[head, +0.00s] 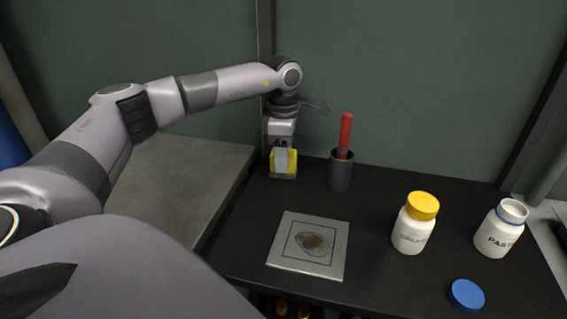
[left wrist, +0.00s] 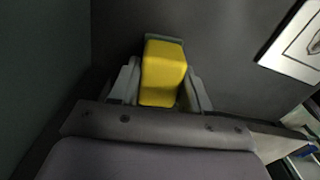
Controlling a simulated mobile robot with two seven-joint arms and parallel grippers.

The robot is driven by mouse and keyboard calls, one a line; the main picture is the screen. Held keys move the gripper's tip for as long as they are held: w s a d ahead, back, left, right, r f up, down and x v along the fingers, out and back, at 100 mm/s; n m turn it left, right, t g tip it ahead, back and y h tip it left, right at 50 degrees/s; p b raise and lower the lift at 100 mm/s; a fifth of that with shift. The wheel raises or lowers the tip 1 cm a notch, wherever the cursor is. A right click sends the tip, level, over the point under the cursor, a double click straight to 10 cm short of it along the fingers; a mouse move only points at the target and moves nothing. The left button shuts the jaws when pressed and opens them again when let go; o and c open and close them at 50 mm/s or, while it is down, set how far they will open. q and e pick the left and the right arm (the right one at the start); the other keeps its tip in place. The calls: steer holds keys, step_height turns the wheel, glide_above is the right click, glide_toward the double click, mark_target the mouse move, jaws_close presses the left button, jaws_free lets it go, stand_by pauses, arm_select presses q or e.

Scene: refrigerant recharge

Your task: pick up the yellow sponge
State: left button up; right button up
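The yellow sponge (head: 291,157) is a small block with a dark greenish layer, at the back left of the black worktop. My left gripper (head: 283,160) points down over it, with one finger in front of the sponge's face. In the left wrist view the sponge (left wrist: 163,72) fills the space between the two fingers of my left gripper (left wrist: 163,80), and they appear to press on its sides. I cannot tell whether the sponge still touches the worktop. My right gripper is not in view.
A dark cup (head: 340,175) with a red-handled tool (head: 345,135) stands just right of the sponge. A square plate (head: 284,262) with a stained patch lies in front. A yellow-capped jar (head: 410,236), an open paste jar (head: 494,240) and a blue lid (head: 467,294) are at right.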

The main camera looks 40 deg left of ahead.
arm_select(q)
steer(key=shift+c, duration=0.8)
steer(key=shift+s+d+r, duration=0.15)
steer(key=shift+r, duration=0.3)
step_height(320, 180, up, 6)
steer(key=shift+r+p, duration=0.25)
steer(key=shift+p, duration=0.1)
steer(key=s+d+b, duration=0.1)
steer(key=s+d, duration=0.3)
steer(key=s, duration=0.4)
steer(key=s+d+b, duration=0.1)
steer(key=s+d, duration=0.4)
steer(key=s, duration=0.4)
steer(key=shift+d+f, duration=0.15)
steer(key=shift+d, duration=0.05)
steer(key=shift+s, duration=0.15)
steer(key=shift+o, duration=0.6)
